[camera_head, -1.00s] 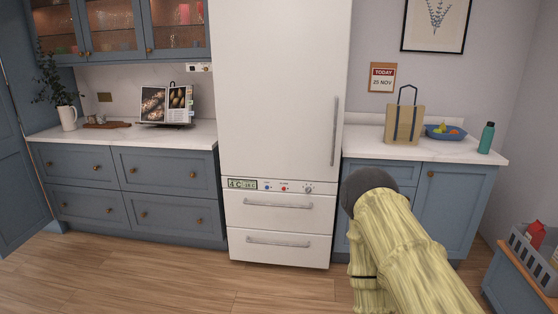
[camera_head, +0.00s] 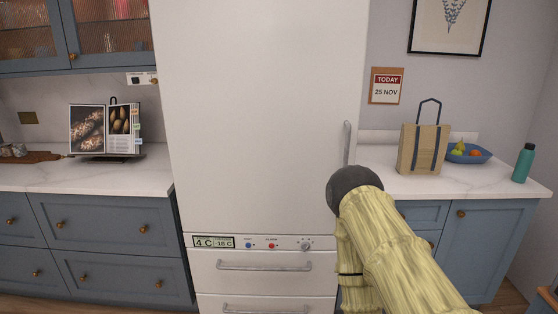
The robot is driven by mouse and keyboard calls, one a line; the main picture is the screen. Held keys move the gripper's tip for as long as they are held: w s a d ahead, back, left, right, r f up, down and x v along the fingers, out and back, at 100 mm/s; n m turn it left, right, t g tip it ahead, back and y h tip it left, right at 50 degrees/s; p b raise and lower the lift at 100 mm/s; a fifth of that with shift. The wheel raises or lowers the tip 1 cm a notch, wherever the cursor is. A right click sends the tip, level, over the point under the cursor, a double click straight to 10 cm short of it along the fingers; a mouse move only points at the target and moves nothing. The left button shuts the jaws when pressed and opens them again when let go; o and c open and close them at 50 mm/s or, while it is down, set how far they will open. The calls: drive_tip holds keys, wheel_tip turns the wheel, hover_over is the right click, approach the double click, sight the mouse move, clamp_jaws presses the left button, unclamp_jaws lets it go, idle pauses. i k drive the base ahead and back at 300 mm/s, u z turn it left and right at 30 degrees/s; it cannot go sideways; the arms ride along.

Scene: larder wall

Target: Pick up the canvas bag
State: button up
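The canvas bag (camera_head: 423,151) is tan with dark blue straps and a dark upright loop handle. It stands upright on the white counter to the right of the fridge. My arm, in a yellowish cover with a dark rounded joint, reaches in from the lower right, in front of the fridge and the lower cabinets. My gripper itself is not in the picture, so its fingers and anything in them are hidden.
A blue bowl of fruit (camera_head: 468,156) stands just right of the bag, with a teal bottle (camera_head: 523,163) near the counter's right end. The tall white fridge (camera_head: 262,120) has a vertical handle (camera_head: 347,143) left of the bag. The counter (camera_head: 395,184) in front of the bag is clear.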

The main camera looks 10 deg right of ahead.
sight(422, 150)
drive_tip(key=z, duration=0.35)
drive_tip(key=i, duration=1.65)
drive_tip(key=z, duration=0.45)
